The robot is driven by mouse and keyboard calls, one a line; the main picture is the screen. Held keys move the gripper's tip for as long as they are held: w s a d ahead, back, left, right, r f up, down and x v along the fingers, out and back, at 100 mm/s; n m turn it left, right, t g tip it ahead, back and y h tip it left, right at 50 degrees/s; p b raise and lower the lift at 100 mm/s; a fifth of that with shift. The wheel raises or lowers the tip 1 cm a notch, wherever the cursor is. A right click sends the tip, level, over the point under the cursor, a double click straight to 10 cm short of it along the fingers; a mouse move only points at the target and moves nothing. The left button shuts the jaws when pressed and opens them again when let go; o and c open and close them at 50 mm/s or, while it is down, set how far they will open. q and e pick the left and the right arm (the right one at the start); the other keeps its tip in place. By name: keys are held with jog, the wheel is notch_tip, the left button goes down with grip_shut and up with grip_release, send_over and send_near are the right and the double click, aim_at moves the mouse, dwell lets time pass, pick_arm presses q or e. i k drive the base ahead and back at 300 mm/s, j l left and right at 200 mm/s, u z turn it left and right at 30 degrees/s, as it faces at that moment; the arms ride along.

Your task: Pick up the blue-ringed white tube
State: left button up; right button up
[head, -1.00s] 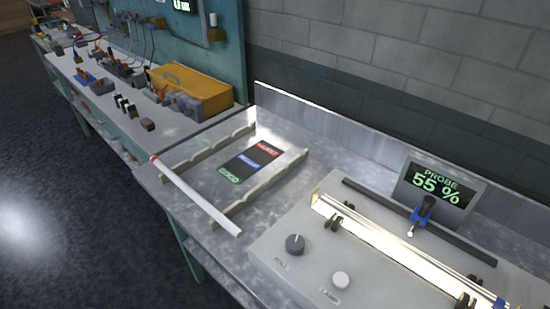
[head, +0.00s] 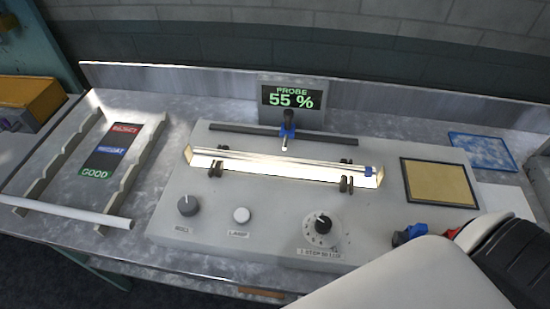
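A thin tube with a blue ring (head: 368,171) near its right end lies along the bright, lit trough (head: 270,174) on the grey test unit. Small dark roller pairs stand at both ends of the trough. A blue probe clip (head: 288,131) stands just behind the tube. Another white tube (head: 66,212) lies across the front ends of the sorting rack; no ring shows on its visible part. Neither gripper is in view. A white and dark link of my arm covers the lower right.
The rack (head: 148,160) surrounds a REJECT, RECOAT and GOOD label card (head: 111,150). A display (head: 291,98) reads PROBE 55 %. Knobs (head: 188,205) line the unit's front. A tan pad (head: 438,183) and blue tray (head: 482,152) are at right; blue and red pieces (head: 409,234) are partly hidden.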

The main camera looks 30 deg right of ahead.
aim_at(239, 157)
jog(key=j+z, duration=0.2)
jog(key=j, duration=0.25)
jog(key=k+j+z, duration=0.2)
jog(key=j, duration=0.2)
jog(key=j+z, duration=0.15)
jog(key=j, duration=0.3)
jog(key=k+j+z, duration=0.2)
jog(key=j, duration=0.2)
jog(key=i, duration=0.1)
